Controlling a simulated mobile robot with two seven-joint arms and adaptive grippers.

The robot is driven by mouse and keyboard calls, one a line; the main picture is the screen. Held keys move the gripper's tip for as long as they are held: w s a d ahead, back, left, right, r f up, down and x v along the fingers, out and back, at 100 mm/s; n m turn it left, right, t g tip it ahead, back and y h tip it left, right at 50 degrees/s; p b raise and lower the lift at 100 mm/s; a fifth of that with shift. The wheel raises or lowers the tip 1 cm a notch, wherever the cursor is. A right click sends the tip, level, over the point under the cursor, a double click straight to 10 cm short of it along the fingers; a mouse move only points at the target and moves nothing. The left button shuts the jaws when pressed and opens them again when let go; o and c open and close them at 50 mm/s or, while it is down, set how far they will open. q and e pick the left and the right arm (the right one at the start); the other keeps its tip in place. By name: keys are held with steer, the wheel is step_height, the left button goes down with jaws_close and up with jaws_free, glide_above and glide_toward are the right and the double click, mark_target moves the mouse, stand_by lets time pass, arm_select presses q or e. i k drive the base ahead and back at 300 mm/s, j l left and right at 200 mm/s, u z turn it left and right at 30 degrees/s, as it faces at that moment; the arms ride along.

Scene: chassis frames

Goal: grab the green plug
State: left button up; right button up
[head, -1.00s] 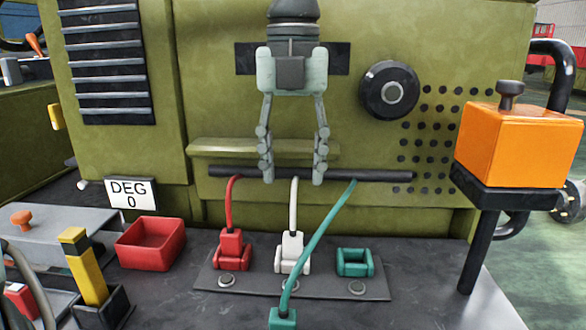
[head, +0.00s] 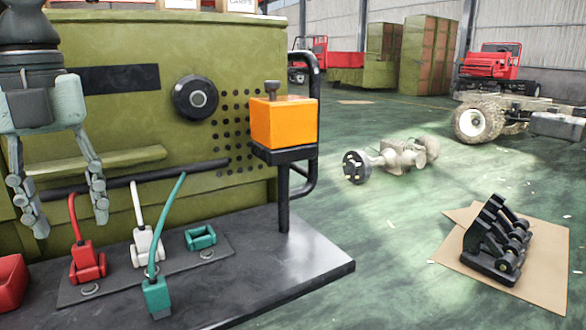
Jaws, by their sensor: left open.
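The green plug (head: 157,297) is at the near end of a green cable, at the front edge of the dark socket plate, outside its socket. The cable rises from it to a black horizontal bar. The empty green socket (head: 201,237) sits at the right end of the plate. My left gripper (head: 68,228) is at the left of the head view, pointing down with its fingers apart and nothing between them. It appears above and left of the green plug, near the red cable. My right gripper is not in view.
A red plug (head: 86,258) and a white plug (head: 147,243) sit in their sockets left of the green one. An orange box (head: 284,122) on a black post stands at the bench's right corner. The dark bench top (head: 290,255) is clear at the right. Black pedals (head: 497,240) lie on cardboard.

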mark_target(155, 291)
steer(key=k, duration=1.5)
